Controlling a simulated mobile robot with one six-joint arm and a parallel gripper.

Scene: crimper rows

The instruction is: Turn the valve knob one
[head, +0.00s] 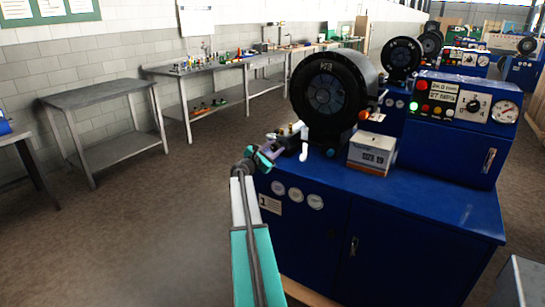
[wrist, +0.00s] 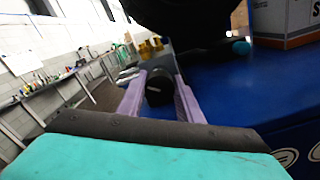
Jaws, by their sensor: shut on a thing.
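In the wrist view, a black valve knob (wrist: 159,90) sits between the two purple fingers of my gripper (wrist: 160,78). The fingers are closed on its sides, and it stands at the edge of the blue cabinet top. In the head view, my gripper (head: 274,149) reaches the left front corner of the nearest blue machine (head: 335,215), beside the brass fittings (head: 290,130). The knob is hard to make out there, largely hidden by the gripper. The brass fittings (wrist: 150,47) also show just behind the knob in the wrist view.
The big black crimper head (head: 330,95) rises close behind the gripper. A white-and-grey box (head: 371,153) and a control panel (head: 455,115) stand to its right. A grey table (head: 100,97) and a long workbench (head: 215,68) line the left wall. The floor at left is clear.

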